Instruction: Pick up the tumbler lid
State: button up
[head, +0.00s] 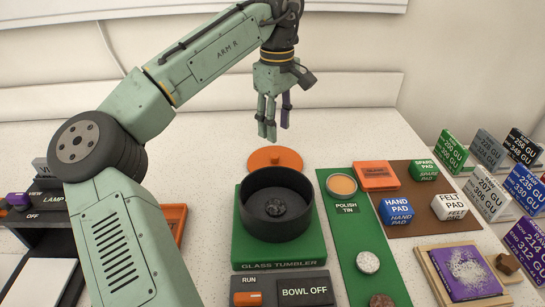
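The tumbler is a black round bowl (276,226) on a green base labelled GLASS TUMBLER (251,251). Its top is uncovered and a dark round hub shows inside. My gripper (275,126) points down above the lid, its fingertips apart with nothing seen between them. It appears clear of the lid, though the exact height is hard to tell.
A RUN and BOWL OFF panel (304,292) lies in front of the tumbler. Hand pad (396,211) and felt pad (453,205) stand farther right. White counter is clear behind.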

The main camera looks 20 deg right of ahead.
aim_at(275, 155)
notch_tip(275, 155, down, 2)
jog(key=shift+s+f, duration=0.1)
jog(key=shift+a+f+p, duration=0.15)
jog(key=shift+f+p, duration=1)
jog(key=shift+f, duration=1.7)
grip_shut()
